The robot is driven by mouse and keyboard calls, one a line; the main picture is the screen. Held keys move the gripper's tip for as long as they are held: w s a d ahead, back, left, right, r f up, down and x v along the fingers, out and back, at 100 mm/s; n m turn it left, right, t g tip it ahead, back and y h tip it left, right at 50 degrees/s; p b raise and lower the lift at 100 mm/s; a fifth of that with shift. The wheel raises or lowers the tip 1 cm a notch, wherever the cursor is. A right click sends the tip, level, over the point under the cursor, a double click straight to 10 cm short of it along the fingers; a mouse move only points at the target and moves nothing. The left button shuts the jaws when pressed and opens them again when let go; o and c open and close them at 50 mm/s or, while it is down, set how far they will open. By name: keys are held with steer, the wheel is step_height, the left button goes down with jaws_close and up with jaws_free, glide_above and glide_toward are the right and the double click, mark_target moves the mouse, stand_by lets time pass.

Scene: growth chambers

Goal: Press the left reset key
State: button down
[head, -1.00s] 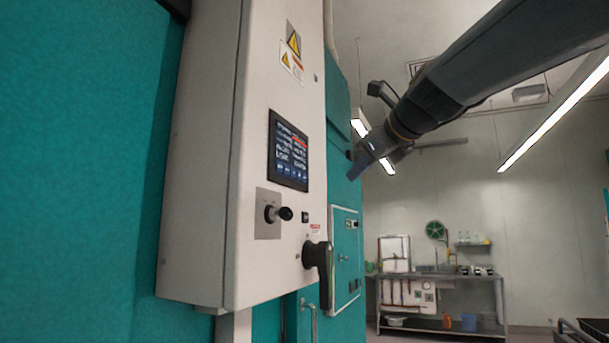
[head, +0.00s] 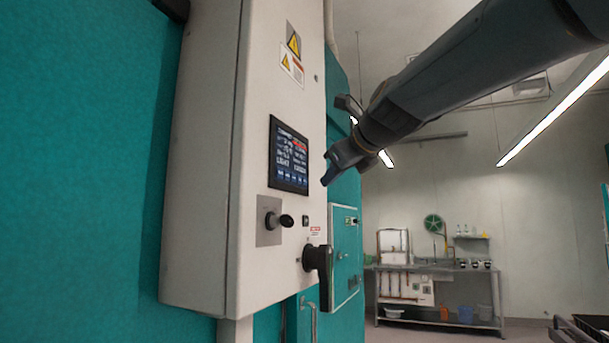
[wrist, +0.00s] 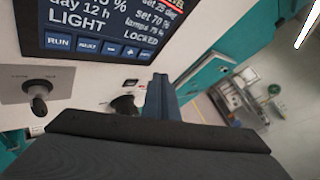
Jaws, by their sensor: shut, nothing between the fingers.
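The control screen (head: 289,155) is on the front of a pale grey control box. In the wrist view, the screen (wrist: 115,22) shows large white text and a row of blue keys along its bottom edge. The leftmost key reads RUN (wrist: 58,41). The key beside it (wrist: 87,46) has a small label that looks like RESET. My gripper (head: 327,179) is shut and empty, just right of the screen and in front of the box. In the wrist view, my blue fingers (wrist: 160,88) stand below and right of the key row, apart from the keys.
Below the screen are a black selector knob (head: 285,220) on a grey plate and a large black rotary handle (head: 320,260), both sticking out. The control box (head: 215,150) is mounted on a teal chamber. A metal bench (head: 440,268) stands far behind. Open room lies to the right.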

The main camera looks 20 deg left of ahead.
mark_target(307, 186)
steer(key=shift+w+a+p, duration=0.1)
steer(key=shift+a+p, duration=0.8)
steer(key=shift+a, duration=0.3)
steer(key=shift+a+p, duration=0.7)
steer(key=shift+p, duration=0.4)
stand_by(1.8)
stand_by(0.3)
steer(key=shift+d+b, duration=0.35)
steer(key=shift+d, duration=0.4)
steer(key=d+b, duration=0.1)
steer(key=d, duration=0.1)
steer(key=d+b, duration=0.1)
steer(key=d, duration=0.2)
steer(key=shift+s+b, duration=0.2)
steer(key=shift+b, duration=0.1)
